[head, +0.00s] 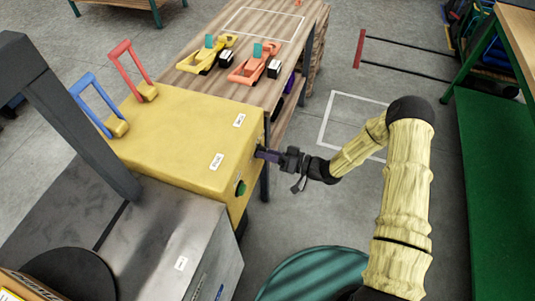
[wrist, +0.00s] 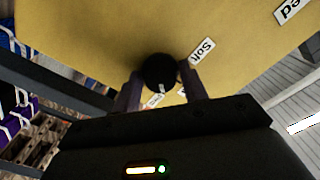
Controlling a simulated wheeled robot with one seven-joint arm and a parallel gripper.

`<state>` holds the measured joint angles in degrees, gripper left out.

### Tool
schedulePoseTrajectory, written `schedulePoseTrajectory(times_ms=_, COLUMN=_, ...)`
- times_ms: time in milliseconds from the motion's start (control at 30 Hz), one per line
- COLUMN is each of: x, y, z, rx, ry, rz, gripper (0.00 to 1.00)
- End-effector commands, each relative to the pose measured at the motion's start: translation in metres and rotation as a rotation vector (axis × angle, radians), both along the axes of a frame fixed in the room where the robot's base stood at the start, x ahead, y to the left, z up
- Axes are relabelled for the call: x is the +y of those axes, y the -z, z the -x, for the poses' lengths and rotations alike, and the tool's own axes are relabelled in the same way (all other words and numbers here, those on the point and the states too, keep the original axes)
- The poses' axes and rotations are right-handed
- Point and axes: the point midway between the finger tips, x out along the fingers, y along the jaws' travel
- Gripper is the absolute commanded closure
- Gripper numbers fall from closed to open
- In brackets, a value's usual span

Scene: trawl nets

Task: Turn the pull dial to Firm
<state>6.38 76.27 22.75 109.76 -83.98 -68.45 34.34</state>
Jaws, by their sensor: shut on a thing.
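The pull dial (wrist: 158,69) is a round black knob on the yellow machine's side panel, with a small white mark on its lower edge in the wrist view. My gripper (wrist: 161,80) is shut on the dial, one finger on each side. A "Soft" label (wrist: 202,50) lies right of the dial. Another label (wrist: 153,101), partly hidden, lies just below it; its word is not fully readable. In the head view my gripper (head: 266,155) reaches the right side of the yellow machine (head: 180,125) and hides the dial.
A green button (head: 241,188) sits on the same panel, nearer the camera. Blue (head: 88,100) and red (head: 130,70) levers stand on the machine. A wooden bench (head: 185,82) holds yellow and orange tools. The grey floor right of the machine is partly clear.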

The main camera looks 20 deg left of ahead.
Motion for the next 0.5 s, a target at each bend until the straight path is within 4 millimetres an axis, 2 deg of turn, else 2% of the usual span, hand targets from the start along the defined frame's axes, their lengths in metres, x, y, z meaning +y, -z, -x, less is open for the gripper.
schedulePoseTrajectory(times_ms=200, x=-0.0007, y=0.0001, z=-0.0005, rx=0.176, ry=0.001, rz=-0.012, gripper=0.8)
schedulePoseTrajectory(times_ms=500, x=-0.0009, y=0.0, z=-0.0005, rx=0.316, ry=0.002, rz=-0.023, gripper=0.8)
